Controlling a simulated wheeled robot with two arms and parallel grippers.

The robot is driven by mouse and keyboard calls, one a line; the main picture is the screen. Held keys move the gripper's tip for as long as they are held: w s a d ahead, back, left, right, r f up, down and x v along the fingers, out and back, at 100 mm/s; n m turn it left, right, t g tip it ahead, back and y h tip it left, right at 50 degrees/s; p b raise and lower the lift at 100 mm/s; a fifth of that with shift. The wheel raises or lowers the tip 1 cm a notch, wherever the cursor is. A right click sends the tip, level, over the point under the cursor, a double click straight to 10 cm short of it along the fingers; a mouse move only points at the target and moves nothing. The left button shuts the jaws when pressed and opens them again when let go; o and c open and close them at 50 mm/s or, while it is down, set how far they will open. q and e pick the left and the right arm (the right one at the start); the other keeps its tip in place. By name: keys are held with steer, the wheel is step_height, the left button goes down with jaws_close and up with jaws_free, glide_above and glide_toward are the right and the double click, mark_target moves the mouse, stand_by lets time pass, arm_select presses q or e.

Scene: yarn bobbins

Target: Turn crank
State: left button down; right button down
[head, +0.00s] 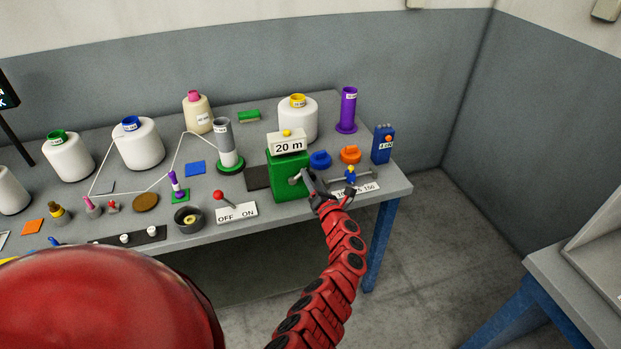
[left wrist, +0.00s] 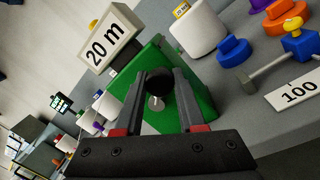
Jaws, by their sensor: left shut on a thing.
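A green winder box (head: 288,176) with a white "20 m" sign (head: 288,143) on top stands near the front right of the table. It also fills the middle of the left wrist view (left wrist: 200,98). A grey crank (head: 308,182) sticks out from its right front side. My left gripper (head: 319,199) is at the crank's outer end. In the left wrist view its fingers are shut on a black crank knob (left wrist: 158,82), with the green box behind. The fingers hide part of the crank. My right gripper is not in view.
A red-knobbed lever (head: 219,196) with an OFF/ON plate (head: 237,212) stands left of the box. A small blue-and-yellow device (head: 351,175) and a number label (head: 366,188) are close right of my gripper. White cones (head: 137,145) and a purple spool (head: 347,108) stand behind.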

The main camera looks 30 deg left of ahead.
arm_select(q)
steer(key=shift+f, duration=0.1)
steer(key=c, duration=0.5)
jaws_free()
steer(key=shift+s+d+p, duration=0.2)
steer(key=shift+d+p, duration=0.25)
steer(key=shift+d, duration=0.05)
steer(key=p+v, duration=0.2)
steer(key=v, duration=1.4)
steer(key=shift+s, duration=0.3)
